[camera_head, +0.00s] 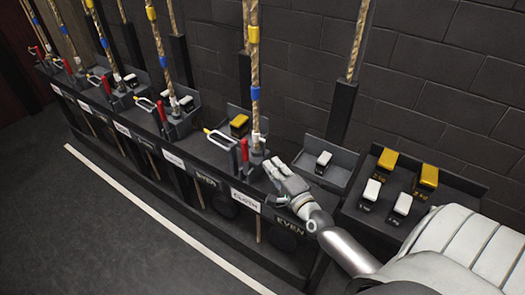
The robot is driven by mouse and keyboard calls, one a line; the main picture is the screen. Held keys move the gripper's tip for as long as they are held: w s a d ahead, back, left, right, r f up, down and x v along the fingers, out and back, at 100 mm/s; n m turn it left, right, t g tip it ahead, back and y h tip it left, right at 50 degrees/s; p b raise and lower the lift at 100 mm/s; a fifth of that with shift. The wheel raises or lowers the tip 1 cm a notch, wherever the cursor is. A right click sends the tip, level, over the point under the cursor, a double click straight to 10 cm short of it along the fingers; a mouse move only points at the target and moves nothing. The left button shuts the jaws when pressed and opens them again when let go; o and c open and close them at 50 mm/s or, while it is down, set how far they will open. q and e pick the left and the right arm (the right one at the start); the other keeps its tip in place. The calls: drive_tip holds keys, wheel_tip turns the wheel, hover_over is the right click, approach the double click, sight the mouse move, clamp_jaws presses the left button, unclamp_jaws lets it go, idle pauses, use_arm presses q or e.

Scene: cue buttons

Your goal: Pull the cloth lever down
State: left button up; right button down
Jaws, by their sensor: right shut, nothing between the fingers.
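The black rail carries a white label that seems to read CLOTH (246,198). Above it stands a red lever (244,151), upright, beside a thick rope (255,120) with yellow and blue bands. A pale loop with a yellow end (219,138) sticks out to the left of the lever. My right gripper (272,164) is shut and empty, just right of the rope's foot and the lever, apart from the red handle. Its fingers point up and left over the rail. My left gripper is not in view.
More ropes and red levers (162,110) line the rail to the left. A tray with one white-topped weight (324,157) and a tray with yellow and white weights (388,159) stand to the right. A brick wall (420,70) is behind; the floor (110,230) in front is clear.

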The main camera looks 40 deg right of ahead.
sight(245, 158)
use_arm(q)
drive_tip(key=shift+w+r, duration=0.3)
use_arm(e)
drive_tip(key=w, duration=0.6)
drive_tip(key=w+d, duration=0.1)
drive_tip(key=w, duration=0.2)
drive_tip(key=shift+w, duration=0.4)
drive_tip(key=shift+a, duration=0.1)
